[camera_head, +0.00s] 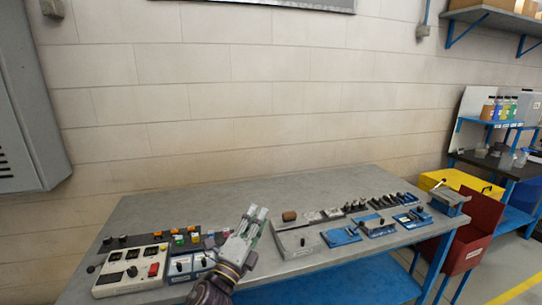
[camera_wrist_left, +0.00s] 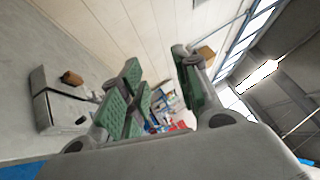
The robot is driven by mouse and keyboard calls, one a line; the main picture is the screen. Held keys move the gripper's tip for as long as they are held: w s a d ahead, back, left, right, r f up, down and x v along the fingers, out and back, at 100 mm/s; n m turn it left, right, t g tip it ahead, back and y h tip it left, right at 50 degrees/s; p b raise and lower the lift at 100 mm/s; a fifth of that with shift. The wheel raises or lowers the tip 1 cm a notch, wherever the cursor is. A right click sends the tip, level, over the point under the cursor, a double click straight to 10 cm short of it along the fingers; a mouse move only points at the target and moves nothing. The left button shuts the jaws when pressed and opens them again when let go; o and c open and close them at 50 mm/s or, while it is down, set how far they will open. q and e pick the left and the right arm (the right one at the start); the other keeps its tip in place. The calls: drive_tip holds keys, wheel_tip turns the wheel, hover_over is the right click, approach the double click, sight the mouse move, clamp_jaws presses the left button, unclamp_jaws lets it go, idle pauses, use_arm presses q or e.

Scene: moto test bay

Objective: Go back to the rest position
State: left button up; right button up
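My left gripper (camera_head: 257,212) is raised over the front middle of the grey workbench (camera_head: 190,213), pointing up and away from me. In the left wrist view its green-padded fingers (camera_wrist_left: 160,75) stand apart with nothing between them, so it is open and empty. My right gripper is in neither view.
A white control box (camera_head: 128,272) with a red switch stands at the bench's left, beside blue boxes and coloured buttons. Plates and blue fixtures (camera_head: 340,237) with a brown cylinder (camera_head: 289,216) lie to the right. A red bin (camera_head: 470,235) and yellow case (camera_head: 460,185) stand off the right end.

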use_arm(q)
drive_tip(key=s+a+f+n+g+y, duration=0.3)
drive_tip(key=a+f+n+y, duration=0.1)
drive_tip(key=a+f+n, duration=0.4)
drive_tip(key=s+a+f+n+g+y, duration=0.25)
drive_tip(key=a+f+n+y, duration=0.35)
drive_tip(key=f, duration=0.4)
drive_tip(key=s+a+f+n+g+h, duration=0.1)
drive_tip(key=s+a+f+n+g, duration=0.1)
drive_tip(key=s+f+n+g, duration=0.6)
drive_tip(key=s+a+f+n+g, duration=0.1)
drive_tip(key=s+a+f+g, duration=0.15)
drive_tip(key=s+f, duration=0.7)
drive_tip(key=s+a+f+g, duration=0.1)
drive_tip(key=s+f, duration=0.2)
drive_tip(key=f, duration=1.2)
drive_tip(key=s+f, duration=0.2)
drive_tip(key=f, duration=1.2)
drive_tip(key=s+a+f, duration=0.3)
drive_tip(key=s+f, duration=0.7)
drive_tip(key=s+a+f+g, duration=0.1)
drive_tip(key=s+a+f, duration=0.2)
drive_tip(key=s+f, duration=0.6)
drive_tip(key=shift+s+a+f+m, duration=0.15)
drive_tip(key=shift+s+f+m, duration=0.2)
drive_tip(key=shift+s, duration=0.9)
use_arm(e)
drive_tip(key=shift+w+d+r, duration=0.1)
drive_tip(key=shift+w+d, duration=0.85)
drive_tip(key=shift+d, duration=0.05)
